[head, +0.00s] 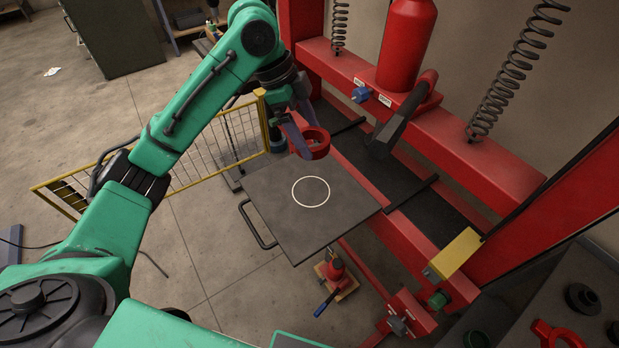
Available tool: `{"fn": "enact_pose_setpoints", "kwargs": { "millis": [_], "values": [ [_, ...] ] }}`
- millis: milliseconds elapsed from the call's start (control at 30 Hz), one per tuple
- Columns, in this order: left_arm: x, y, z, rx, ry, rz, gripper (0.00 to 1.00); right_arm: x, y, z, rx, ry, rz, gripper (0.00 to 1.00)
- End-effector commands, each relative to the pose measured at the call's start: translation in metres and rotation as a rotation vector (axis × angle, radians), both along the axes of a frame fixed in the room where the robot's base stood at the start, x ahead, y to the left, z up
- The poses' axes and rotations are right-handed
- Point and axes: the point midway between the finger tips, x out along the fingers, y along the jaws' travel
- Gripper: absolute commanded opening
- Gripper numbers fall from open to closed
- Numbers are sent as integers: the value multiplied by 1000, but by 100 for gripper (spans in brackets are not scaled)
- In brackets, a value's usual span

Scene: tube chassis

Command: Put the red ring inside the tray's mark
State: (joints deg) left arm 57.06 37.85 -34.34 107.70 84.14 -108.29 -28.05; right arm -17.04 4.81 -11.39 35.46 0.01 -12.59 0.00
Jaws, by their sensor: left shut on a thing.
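The red ring (322,152) is up near the far corner of the dark square tray, between the fingers of my left gripper (303,143). My left gripper is shut on the ring and holds it apart from the mark. The mark is a thin white circle (311,205) on the tray (290,235), and nothing lies inside it. The tray has a dark handle at its left edge. Whether the ring touches the tray's surface I cannot tell. My right gripper is not in view.
A red press frame (440,150) with a red cylinder (406,45) and coil springs stands behind and right of the tray. A yellow railing (175,165) stands to the left. A yellow block (454,255) sits on the frame. Most of the tray top is clear.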

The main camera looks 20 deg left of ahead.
Motion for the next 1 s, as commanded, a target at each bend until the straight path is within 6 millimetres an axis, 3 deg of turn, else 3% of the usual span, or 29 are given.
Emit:
{"fn": "enact_pose_setpoints", "kwargs": {
  "millis": [100,200,433,567,800,1000],
  "values": [
    [-1,0,-26,0,6,1,24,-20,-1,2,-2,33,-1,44],
    [-1,1,-47,2,5,0,24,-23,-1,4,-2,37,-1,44],
    [-1,0,-96,1,4,1,24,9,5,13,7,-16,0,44],
    [0,0,-111,0,0,0,24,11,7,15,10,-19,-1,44],
    [0,0,-152,0,2,1,24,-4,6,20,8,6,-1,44],
    [1,0,-157,1,-2,1,24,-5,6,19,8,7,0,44]
  ]
}}
